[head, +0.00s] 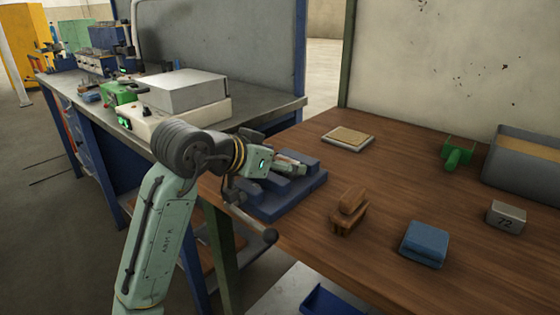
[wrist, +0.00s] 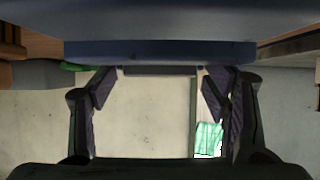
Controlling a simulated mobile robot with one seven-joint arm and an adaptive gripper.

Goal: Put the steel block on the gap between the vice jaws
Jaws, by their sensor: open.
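A small grey block marked 72 (head: 506,217), which looks like the steel block, sits on the right part of the wooden bench, well apart from my gripper. The blue vice (head: 312,187) stands at the bench's left edge, with its handle hanging over the front. My gripper (head: 295,167) is over the vice, tilted and close to its jaws, and the arm hides part of the vice and its gap. In the wrist view my gripper (wrist: 160,88) has its fingers apart with nothing seen between them. A blue-grey mass (wrist: 160,50), likely the vice, fills the top of that view.
On the wooden bench (head: 380,180) are a brown wooden object (head: 349,208), a blue block (head: 424,242), a tan-topped pad (head: 348,137), a green part (head: 459,152) and a grey bin (head: 525,165). A metal-topped bench (head: 270,108) with equipment stands behind left.

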